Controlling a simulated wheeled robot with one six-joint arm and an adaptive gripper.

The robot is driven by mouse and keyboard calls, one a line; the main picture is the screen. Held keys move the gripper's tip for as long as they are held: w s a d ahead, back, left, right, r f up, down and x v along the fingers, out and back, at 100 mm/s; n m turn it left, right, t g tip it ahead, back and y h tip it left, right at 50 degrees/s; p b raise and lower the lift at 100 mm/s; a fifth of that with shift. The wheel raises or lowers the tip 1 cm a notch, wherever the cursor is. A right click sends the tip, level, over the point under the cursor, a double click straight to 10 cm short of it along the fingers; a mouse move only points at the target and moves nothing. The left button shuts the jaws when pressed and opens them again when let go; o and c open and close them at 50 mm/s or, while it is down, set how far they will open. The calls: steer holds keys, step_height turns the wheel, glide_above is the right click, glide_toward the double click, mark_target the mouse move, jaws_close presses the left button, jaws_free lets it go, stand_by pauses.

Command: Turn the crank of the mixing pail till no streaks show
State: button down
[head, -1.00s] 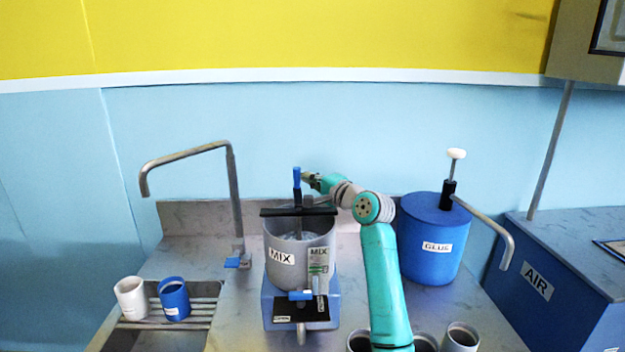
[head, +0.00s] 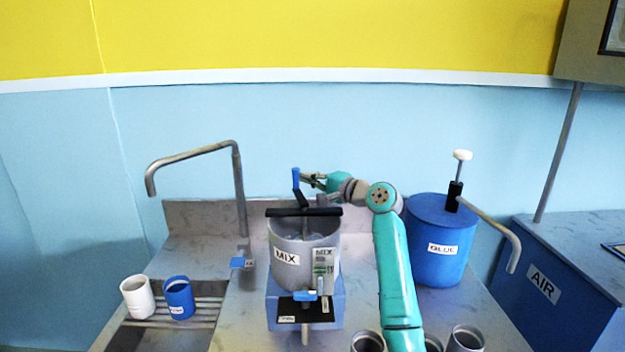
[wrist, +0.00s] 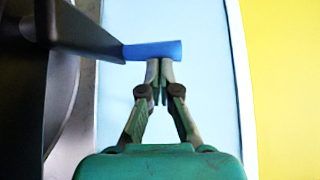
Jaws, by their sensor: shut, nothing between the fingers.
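The grey mixing pail (head: 287,243), labelled MIX, stands on a blue stand (head: 278,300) in the middle of the counter. A black bar crosses its top. The crank rises above it with an upright blue handle (head: 296,178), which also shows in the wrist view (wrist: 155,50). My gripper (head: 304,177) is just right of the handle. In the wrist view my gripper (wrist: 159,68) is shut, its tips together and at or very near the handle's side, not around it.
A blue GLUE drum (head: 440,262) with a pump and spout stands right. A tap (head: 238,190) arches at left. A white cup (head: 137,298) and a blue cup (head: 179,300) stand on the rack. Grey cups (head: 466,338) stand at front right. A blue AIR box (head: 560,270) is far right.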

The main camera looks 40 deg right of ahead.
steer(key=n+y, duration=0.1)
steer(key=w+a+n+g+y, duration=0.1)
steer(key=y, duration=0.1)
steer(key=a+n+g+y, duration=0.1)
steer(key=y, duration=0.1)
steer(key=shift+w+r+n, duration=0.1)
steer(key=shift+w+n, duration=0.15)
steer(key=shift+n, duration=0.05)
steer(key=shift+w+a+n+g+y, duration=0.15)
steer(key=shift+a+n+g+y, duration=0.75)
steer(key=shift+a+g+y, duration=0.25)
steer(key=shift+w+a+n+g+y, duration=0.1)
steer(key=shift+a+n+g+y, duration=0.9)
steer(key=shift+a, duration=0.35)
